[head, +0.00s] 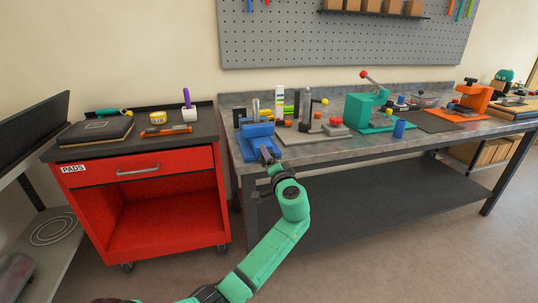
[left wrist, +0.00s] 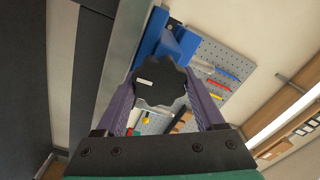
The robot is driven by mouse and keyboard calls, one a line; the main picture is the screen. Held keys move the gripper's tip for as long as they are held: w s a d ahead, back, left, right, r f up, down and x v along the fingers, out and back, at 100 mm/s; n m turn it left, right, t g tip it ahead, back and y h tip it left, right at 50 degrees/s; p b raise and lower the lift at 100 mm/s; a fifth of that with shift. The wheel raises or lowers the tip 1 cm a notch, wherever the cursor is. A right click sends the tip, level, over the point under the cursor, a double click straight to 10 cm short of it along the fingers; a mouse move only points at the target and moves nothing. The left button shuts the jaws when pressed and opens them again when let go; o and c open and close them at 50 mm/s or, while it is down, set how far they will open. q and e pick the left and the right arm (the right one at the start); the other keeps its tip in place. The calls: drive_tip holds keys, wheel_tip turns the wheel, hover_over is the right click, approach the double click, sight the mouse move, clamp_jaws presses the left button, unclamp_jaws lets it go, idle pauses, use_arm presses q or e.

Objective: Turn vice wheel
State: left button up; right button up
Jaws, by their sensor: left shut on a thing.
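The blue vice (head: 257,136) stands at the left front corner of the workbench. Its dark lobed wheel (left wrist: 159,84) shows in the left wrist view, with a small white mark on its face. My left gripper (left wrist: 162,98) is shut on the wheel, with one purple finger on each side of it. In the head view my left gripper (head: 268,155) is at the front of the vice, and the wheel is hidden behind the gripper there. The blue vice body (left wrist: 165,42) rises behind the wheel in the left wrist view. My right gripper is not in either view.
The workbench (head: 330,149) carries a green press (head: 365,108), an orange tool (head: 472,97), a blue cylinder (head: 399,129) and several small items. A red cart (head: 140,165) stands to the left with a black case (head: 97,131) on top. A pegboard (head: 340,45) hangs behind.

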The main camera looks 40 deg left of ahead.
use_arm(q)
drive_tip(key=m+p, duration=0.3)
drive_tip(key=m, duration=0.2)
drive_tip(key=shift+m, duration=0.3)
drive_tip(key=m+p, duration=0.1)
drive_tip(key=m, duration=0.1)
drive_tip(key=m+p, duration=0.1)
drive_tip(key=shift+f+m+p, duration=0.2)
drive_tip(key=shift+m+p, duration=0.15)
drive_tip(key=shift+m, duration=0.05)
drive_tip(key=shift+d+f+m+p, duration=0.1)
drive_tip(key=shift+m+p, duration=0.2)
drive_tip(key=shift+m, duration=0.3)
drive_tip(key=shift+f, duration=0.1)
drive_tip(key=o, duration=1.4)
drive_tip(key=shift+c, duration=0.2)
